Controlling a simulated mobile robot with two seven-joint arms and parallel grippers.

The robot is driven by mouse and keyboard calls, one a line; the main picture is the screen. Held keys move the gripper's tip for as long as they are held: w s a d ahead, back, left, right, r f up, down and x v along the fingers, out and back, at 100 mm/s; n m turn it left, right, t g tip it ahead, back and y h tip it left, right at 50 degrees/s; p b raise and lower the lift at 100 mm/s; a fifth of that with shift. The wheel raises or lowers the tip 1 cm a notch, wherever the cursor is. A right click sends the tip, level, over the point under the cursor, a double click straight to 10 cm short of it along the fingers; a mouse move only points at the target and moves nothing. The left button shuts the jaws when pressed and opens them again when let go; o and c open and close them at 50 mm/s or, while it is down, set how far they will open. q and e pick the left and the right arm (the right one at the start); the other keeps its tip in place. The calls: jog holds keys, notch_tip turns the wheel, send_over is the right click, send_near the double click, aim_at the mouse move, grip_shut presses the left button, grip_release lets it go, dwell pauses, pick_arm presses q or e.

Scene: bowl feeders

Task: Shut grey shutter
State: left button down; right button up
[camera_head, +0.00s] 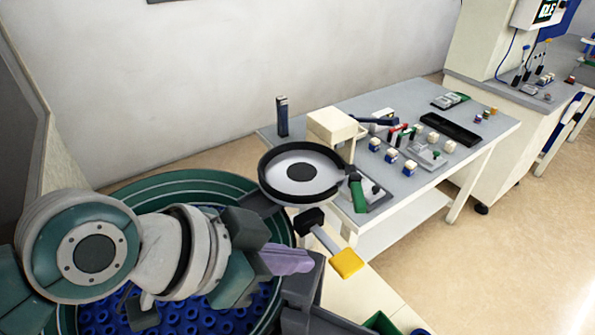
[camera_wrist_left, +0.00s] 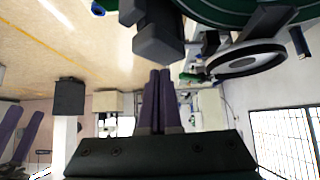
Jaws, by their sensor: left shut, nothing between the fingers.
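My left gripper (camera_head: 308,262) has purple fingers pressed together and empty; they also show in the left wrist view (camera_wrist_left: 159,72). A dark grey block (camera_head: 302,282) stands right beside the fingertips; in the left wrist view a dark grey block (camera_wrist_left: 158,38) lies just beyond them. I cannot tell whether it is the grey shutter or whether the fingers touch it. My arm and hand cover part of the feeder there. My right gripper (camera_wrist_left: 27,112) seems to show in the left wrist view, its two purple fingers apart.
The green bowl feeder (camera_head: 163,183) holds many blue rings. A black-rimmed round disc (camera_head: 302,172) stands at its right, with a green handle (camera_head: 357,194) and a yellow-tipped lever (camera_head: 346,262) nearby. A grey table (camera_head: 365,107) with small parts stands behind.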

pick_arm(q)
jog(key=shift+f, duration=0.6)
